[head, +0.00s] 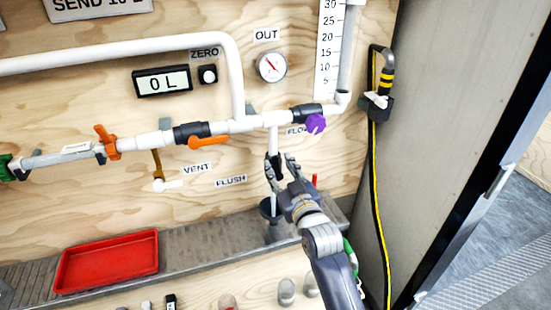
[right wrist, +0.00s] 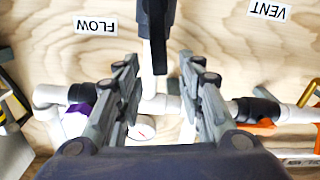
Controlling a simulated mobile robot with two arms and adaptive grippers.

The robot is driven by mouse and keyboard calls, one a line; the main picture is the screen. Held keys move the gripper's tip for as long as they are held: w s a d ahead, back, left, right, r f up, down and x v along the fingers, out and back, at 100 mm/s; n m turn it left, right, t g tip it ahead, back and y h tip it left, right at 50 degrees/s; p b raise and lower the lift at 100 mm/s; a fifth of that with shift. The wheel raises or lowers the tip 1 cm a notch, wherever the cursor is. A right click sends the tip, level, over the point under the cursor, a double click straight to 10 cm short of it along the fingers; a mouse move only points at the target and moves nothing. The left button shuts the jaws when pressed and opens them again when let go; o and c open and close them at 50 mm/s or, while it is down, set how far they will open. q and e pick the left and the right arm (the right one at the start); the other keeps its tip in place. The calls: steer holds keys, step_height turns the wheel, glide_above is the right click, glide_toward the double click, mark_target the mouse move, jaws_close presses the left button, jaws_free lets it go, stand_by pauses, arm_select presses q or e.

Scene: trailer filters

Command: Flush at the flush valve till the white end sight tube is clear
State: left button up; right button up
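The flush valve (head: 273,163) is a black body on a white pipe that drops from the main line, right of the FLUSH label (head: 230,181). In the right wrist view its black body and handle (right wrist: 155,30) show at top centre. My right gripper (head: 282,164) is at the valve, fingers apart; in the right wrist view the gripper (right wrist: 158,62) has its fingertips on either side, with no clear grip. A greyish tube (head: 62,159) with a small label runs between green and orange fittings at left; its clarity is hard to tell. My left gripper is not in view.
A dark funnel (head: 269,209) stands below the flush pipe. The purple FLOW knob (head: 316,124) and orange lever (head: 208,142) flank the valve. The display (head: 162,82) reads 0 L. A red tray (head: 107,262) lies on the grey shelf at lower left.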

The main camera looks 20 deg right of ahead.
mark_target(276, 161)
steer(key=shift+w, duration=2.35)
steer(key=shift+a, duration=0.1)
jaws_close()
